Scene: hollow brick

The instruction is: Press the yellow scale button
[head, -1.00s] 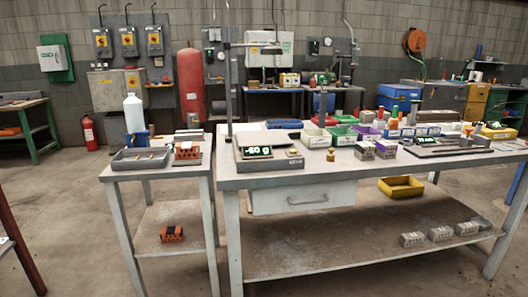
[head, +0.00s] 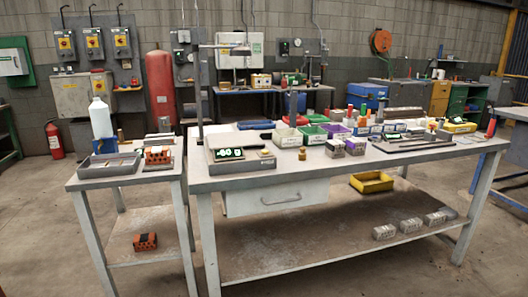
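The scale (head: 241,166) is a grey box on the front left of the long workbench. Its dark display (head: 229,155) shows green digits too small to read surely. The small yellow scale button (head: 265,153) is on the scale's top, to the right of the display, and nothing covers it. My gripper is not in view.
A small brass-coloured object (head: 302,154) stands just right of the scale. Open bins (head: 287,138) and small boxes (head: 355,146) crowd the bench further right. A smaller table (head: 92,184) with a tray and an orange brick (head: 158,156) stands left. The floor in front looks clear.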

